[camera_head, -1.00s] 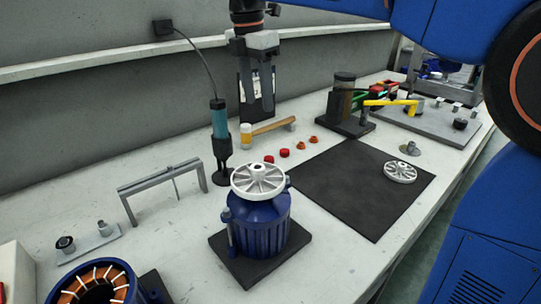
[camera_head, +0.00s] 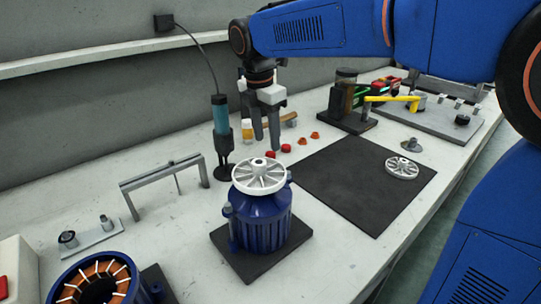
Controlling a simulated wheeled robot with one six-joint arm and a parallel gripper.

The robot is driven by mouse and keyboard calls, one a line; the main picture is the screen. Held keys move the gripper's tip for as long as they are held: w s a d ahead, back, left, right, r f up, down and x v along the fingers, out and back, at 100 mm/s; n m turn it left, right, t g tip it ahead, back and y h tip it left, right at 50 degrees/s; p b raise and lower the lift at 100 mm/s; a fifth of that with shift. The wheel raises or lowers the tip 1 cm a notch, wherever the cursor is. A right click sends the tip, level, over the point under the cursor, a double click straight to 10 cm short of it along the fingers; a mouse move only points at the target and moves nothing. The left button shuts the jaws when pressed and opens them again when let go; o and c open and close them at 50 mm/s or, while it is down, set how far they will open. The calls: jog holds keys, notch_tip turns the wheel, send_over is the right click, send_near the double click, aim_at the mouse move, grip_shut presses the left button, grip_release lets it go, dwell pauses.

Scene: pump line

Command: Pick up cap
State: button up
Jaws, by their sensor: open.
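Several small caps lie in a row on the bench behind the motor: a red one (camera_head: 286,148), another red one (camera_head: 271,155), an orange one (camera_head: 303,140) and a farther orange one (camera_head: 315,135). I cannot tell which of them the task means. My gripper (camera_head: 266,143) points down with its two fingers apart and nothing between them. In the picture its fingertips are just above and left of the red caps. Its height above the bench is hard to judge.
A blue motor (camera_head: 262,222) with a white fan wheel (camera_head: 259,176) on top stands in front of the caps. A hammer (camera_head: 289,117) lies behind my gripper. A dark mat (camera_head: 360,200) lies to the right.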

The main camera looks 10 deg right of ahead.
aim_at(270, 153)
jog(key=shift+d+f, duration=0.25)
jog(key=shift+f, duration=0.8)
jog(key=shift+d+f, duration=0.2)
jog(key=shift+f, duration=0.8)
jog(key=c, duration=0.9)
jog(key=shift+r, duration=0.15)
notch_tip(270, 153, up, 10)
jog(key=shift+f, duration=0.1)
